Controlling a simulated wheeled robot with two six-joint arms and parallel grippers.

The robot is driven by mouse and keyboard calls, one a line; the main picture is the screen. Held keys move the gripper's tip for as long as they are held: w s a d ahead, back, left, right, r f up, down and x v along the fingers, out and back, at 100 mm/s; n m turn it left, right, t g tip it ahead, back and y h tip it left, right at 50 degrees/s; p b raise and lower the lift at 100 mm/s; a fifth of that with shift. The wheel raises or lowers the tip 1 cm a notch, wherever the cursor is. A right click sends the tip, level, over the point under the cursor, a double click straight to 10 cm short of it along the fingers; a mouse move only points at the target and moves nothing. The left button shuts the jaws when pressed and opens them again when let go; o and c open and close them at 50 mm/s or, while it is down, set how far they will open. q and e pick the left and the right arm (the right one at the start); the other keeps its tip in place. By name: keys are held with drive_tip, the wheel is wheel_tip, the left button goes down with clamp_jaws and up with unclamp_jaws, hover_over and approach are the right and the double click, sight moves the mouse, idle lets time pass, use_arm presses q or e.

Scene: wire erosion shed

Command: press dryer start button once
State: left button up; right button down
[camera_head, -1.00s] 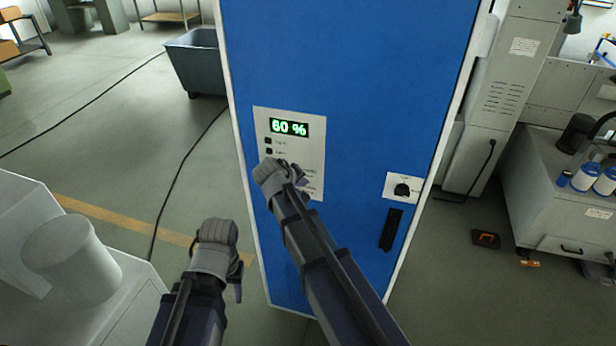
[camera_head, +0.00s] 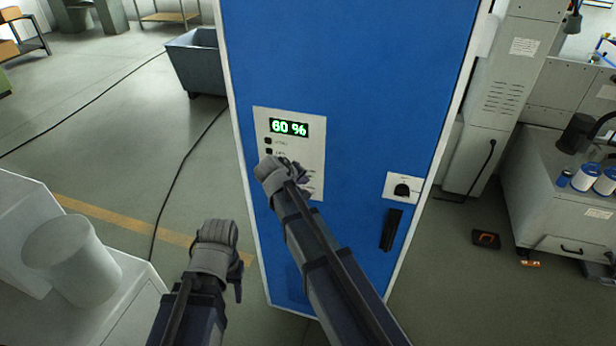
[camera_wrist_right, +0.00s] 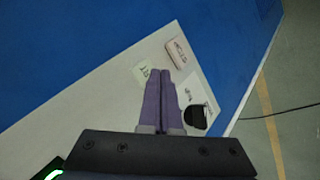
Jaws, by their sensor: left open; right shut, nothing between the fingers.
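The dryer appears to be the tall blue cabinet (camera_head: 350,80). Its pale control panel (camera_head: 262,118) has a green display (camera_head: 289,128) reading 60 % and two small black buttons (camera_head: 268,146) below it. My right gripper (camera_head: 300,176) is shut and empty in front of the panel's lower part, hiding much of it. In the right wrist view its purple fingers (camera_wrist_right: 165,78) point at the panel, near a pinkish button-like block (camera_wrist_right: 178,53) and a dark round knob (camera_wrist_right: 195,116). Contact cannot be told. My left gripper (camera_head: 238,288) is lower left, away from the cabinet; its fingers are barely visible.
A small white plate with a black knob (camera_head: 402,189) and a black handle (camera_head: 391,229) are right on the cabinet. A pale bench with a cylinder (camera_head: 72,260) stands at lower left. A grey bin (camera_head: 197,62) is behind. Cables cross the floor.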

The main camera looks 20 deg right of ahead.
drive_tip(key=shift+w+d, duration=0.2)
drive_tip(key=shift+w, duration=0.15)
idle(0.7)
drive_tip(key=shift+s+a, duration=0.1)
drive_tip(key=shift+s, duration=0.05)
idle(0.3)
drive_tip(key=shift+s+a, duration=0.4)
drive_tip(key=shift+s, duration=0.2)
drive_tip(key=s+a, duration=0.1)
drive_tip(key=s, duration=0.1)
drive_tip(key=s+a, duration=0.1)
drive_tip(key=s, duration=0.1)
drive_tip(key=shift+a, duration=0.4)
idle(0.5)
drive_tip(key=s+a+f+g+y+b, duration=0.2)
drive_tip(key=s+a+f+b, duration=0.3)
drive_tip(key=s+f, duration=0.4)
drive_tip(key=s+a+f+g+y+b, duration=0.3)
drive_tip(key=s+a+f+b, duration=0.3)
drive_tip(key=s, duration=0.7)
wheel_tip(320, 180, down, 4)
drive_tip(key=shift+s+a+f+n+g+b, duration=0.3)
drive_tip(key=shift+g+b, duration=0.4)
drive_tip(key=shift+b, duration=0.35)
